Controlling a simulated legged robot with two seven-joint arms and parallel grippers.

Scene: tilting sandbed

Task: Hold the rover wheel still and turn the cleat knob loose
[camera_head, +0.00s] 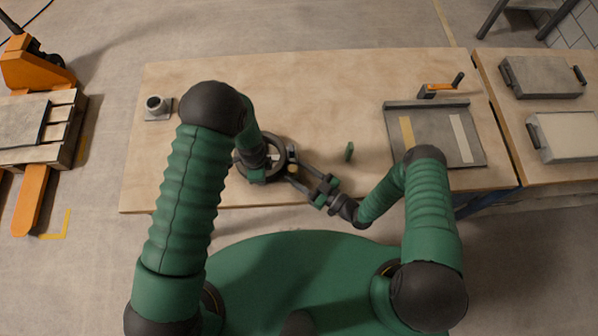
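The rover wheel (275,142), a dark ring, lies on the wooden table left of centre. My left arm comes down over it, and my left gripper (256,174) is at its left side, its fingers mostly hidden by the arm and the wheel. A small yellowish piece, probably the cleat knob (291,168), shows at the wheel's right edge. My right gripper (292,170) reaches in from the right, with its dark fingertips at that piece. It is too small to tell whether the fingers grip it or only stand around it.
A grey fixture (158,108) sits at the far left. The table's back middle is clear.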

